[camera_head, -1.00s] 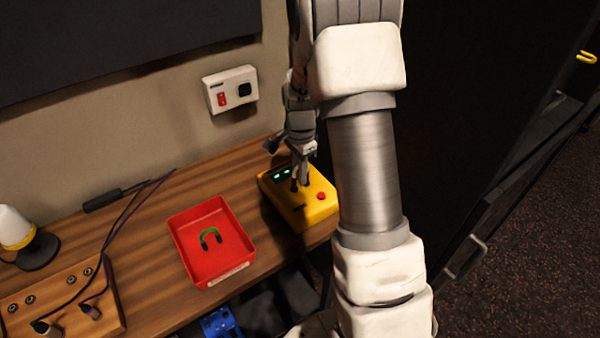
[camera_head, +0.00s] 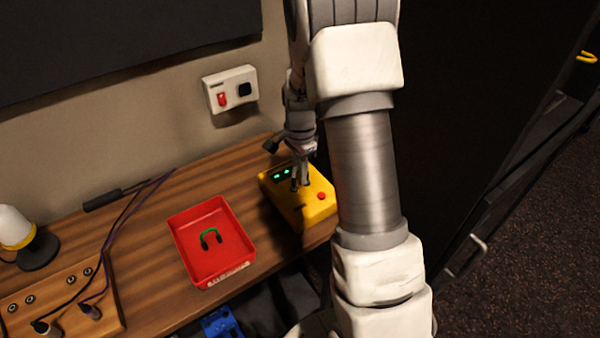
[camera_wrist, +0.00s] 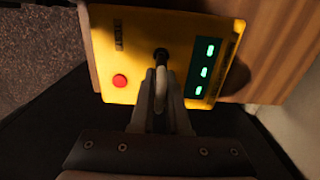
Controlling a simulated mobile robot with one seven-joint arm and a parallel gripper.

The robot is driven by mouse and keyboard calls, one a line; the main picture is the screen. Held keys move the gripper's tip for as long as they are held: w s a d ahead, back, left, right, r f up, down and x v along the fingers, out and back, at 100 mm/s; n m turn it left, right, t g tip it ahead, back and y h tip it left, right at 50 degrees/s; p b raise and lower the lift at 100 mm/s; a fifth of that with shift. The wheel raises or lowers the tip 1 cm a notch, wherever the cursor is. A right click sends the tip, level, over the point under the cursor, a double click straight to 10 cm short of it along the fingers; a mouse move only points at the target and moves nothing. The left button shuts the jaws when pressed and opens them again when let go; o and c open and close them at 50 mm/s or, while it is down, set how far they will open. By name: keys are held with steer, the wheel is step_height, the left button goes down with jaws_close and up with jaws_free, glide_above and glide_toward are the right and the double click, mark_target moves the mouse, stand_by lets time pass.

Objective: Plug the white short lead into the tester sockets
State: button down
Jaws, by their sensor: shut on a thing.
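The yellow tester (camera_head: 318,211) sits on the desk at the right, with green lit displays and a red button. It also fills the top of the wrist view (camera_wrist: 140,85). My gripper (camera_head: 300,184) is over the tester, pointing down. In the wrist view my gripper (camera_wrist: 161,88) is shut on the white short lead (camera_wrist: 161,76). A black plug end (camera_wrist: 161,54) of the lead is at the tester face. The sockets are hidden by the plug and fingers, so I cannot tell how deep the plug sits. The other end is hidden.
A red tray (camera_head: 194,256) with a green lead (camera_head: 210,236) in it stands left of the tester. A wooden socket board (camera_head: 80,305) with dark cables is at the lower left, near a lamp (camera_head: 20,232). A wall box (camera_head: 230,90) is behind.

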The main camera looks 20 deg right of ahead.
steer(key=shift+f+b, duration=0.4)
steer(key=shift+f, duration=0.25)
steer(key=c, duration=0.8)
jaws_free()
step_height(320, 180, up, 18)
steer(key=shift+f+p, duration=0.25)
steer(key=shift+p, duration=0.35)
